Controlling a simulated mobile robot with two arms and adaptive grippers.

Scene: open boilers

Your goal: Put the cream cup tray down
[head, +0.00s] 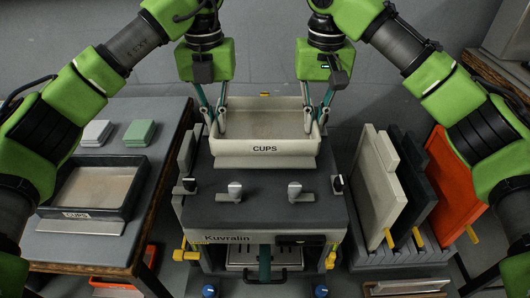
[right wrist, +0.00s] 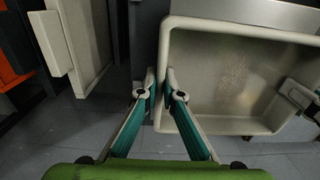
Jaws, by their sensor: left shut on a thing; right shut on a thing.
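The cream cup tray (head: 265,148), labelled CUPS, is at the top rear of the Kuvralin machine (head: 262,207) in the head view. It looks level and empty. My left gripper (head: 212,120) is shut on its left wall, and my right gripper (head: 317,118) is shut on its right wall. In the right wrist view, my right gripper (right wrist: 161,82) pinches the rim of the cream tray (right wrist: 235,125), and my left gripper (right wrist: 298,95) shows at the opposite wall. The tray's underside is hidden, so I cannot tell whether it touches the machine top.
A dark tray (head: 132,205) labelled CUPS sits on the left table (head: 83,243), near white (head: 96,132) and green (head: 139,132) stacks. Right of the machine, a rack holds upright cream (head: 378,187), dark (head: 416,180) and orange (head: 452,180) panels. Small knobs (head: 294,190) stand on the machine's front top.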

